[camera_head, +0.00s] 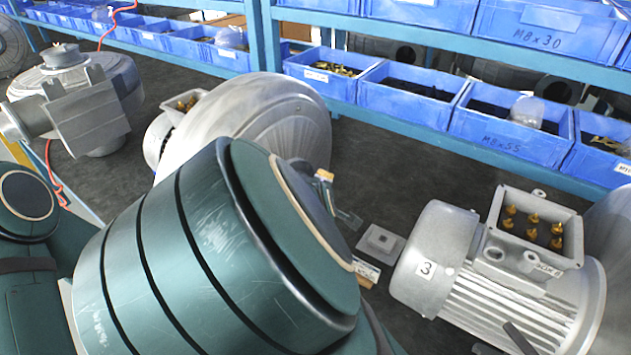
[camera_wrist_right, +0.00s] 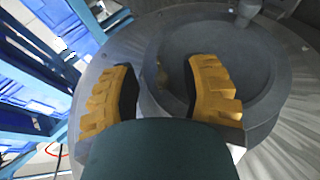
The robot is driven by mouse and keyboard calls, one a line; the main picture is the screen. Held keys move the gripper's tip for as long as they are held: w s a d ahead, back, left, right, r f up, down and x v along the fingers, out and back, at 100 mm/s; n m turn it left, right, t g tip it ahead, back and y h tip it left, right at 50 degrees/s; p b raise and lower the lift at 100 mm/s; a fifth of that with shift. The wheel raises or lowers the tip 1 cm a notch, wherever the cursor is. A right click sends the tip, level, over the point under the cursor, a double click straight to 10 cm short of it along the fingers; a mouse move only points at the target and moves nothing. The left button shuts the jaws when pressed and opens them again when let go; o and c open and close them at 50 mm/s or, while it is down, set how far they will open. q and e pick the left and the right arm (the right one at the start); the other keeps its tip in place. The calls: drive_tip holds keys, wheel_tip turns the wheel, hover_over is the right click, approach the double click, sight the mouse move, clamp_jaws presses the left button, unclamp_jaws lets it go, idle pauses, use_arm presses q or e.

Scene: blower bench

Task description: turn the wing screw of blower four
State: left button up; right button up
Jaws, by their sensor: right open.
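My right gripper (camera_wrist_right: 163,78) is open in the right wrist view, its two yellow ribbed fingers spread in front of a grey round blower housing (camera_wrist_right: 262,60). Nothing shows between the fingers. A small grey fitting (camera_wrist_right: 246,10) stands at the housing's top edge; I cannot tell if it is the wing screw. In the head view my large teal arm link hides much of the middle and part of a grey blower (camera_head: 285,105). No number four is readable, and I cannot make out a wing screw. My left gripper is not in view.
A motor marked 3 (camera_head: 465,265) with an open terminal box (camera_head: 535,230) lies at the right. Another blower unit (camera_head: 90,100) stands at the far left. Blue bins (camera_head: 510,125) line the shelf at the back. Some dark bench (camera_head: 375,155) shows bare in the middle.

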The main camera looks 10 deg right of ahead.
drive_tip(key=shift+o, duration=0.3)
clamp_jaws()
drive_tip(key=shift+s, duration=0.1)
drive_tip(key=shift+g+p, duration=0.3)
drive_tip(key=shift+p, duration=0.1)
idle(0.5)
